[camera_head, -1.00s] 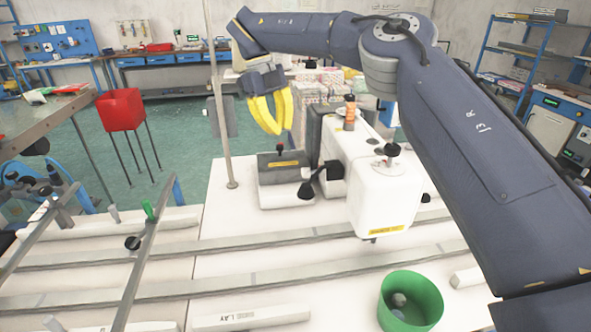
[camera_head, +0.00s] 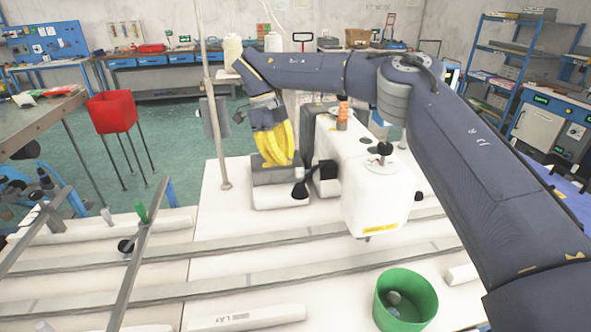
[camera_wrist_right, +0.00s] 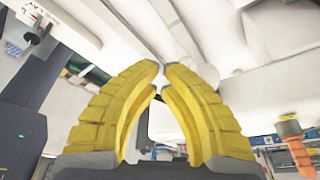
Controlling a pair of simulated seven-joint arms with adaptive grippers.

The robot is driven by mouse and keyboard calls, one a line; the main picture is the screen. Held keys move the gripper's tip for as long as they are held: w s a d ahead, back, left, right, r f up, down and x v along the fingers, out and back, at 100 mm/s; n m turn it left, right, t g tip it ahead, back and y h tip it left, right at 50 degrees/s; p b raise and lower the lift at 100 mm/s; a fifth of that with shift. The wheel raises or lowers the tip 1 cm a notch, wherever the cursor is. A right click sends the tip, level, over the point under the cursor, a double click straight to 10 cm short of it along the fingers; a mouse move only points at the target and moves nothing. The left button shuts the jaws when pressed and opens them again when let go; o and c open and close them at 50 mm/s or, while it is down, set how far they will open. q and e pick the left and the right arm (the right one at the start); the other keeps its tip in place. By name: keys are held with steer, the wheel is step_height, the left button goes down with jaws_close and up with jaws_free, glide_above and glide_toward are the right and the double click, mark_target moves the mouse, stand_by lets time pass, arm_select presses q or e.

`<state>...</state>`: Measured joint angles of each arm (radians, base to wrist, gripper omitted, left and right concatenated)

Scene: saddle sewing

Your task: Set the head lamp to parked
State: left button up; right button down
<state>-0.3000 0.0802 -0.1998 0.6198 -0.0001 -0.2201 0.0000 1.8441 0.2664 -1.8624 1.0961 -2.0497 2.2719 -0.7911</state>
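The white sewing machine (camera_head: 375,195) stands on the white table right of centre. A small black cone-shaped part (camera_head: 300,191) on a short dark arm sticks out from its left side; it may be the head lamp, but I cannot tell for sure. My left gripper is not in view.
An upright pole (camera_head: 213,120) stands left of the gripper. An orange-topped spool (camera_head: 342,115) stands on the machine. A green bin (camera_head: 405,300) is at the front. Grey rails (camera_head: 250,245) cross the table. Bare table lies left of the box.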

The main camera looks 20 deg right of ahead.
steer(key=shift+s+d+f, duration=0.55)
steer(key=shift+s+d, duration=0.2)
steer(key=shift+s, duration=0.05)
steer(key=shift+s+d+f, duration=0.55)
steer(key=shift+s+d, duration=0.2)
steer(key=shift+s, duration=0.05)
steer(key=shift+a, duration=0.1)
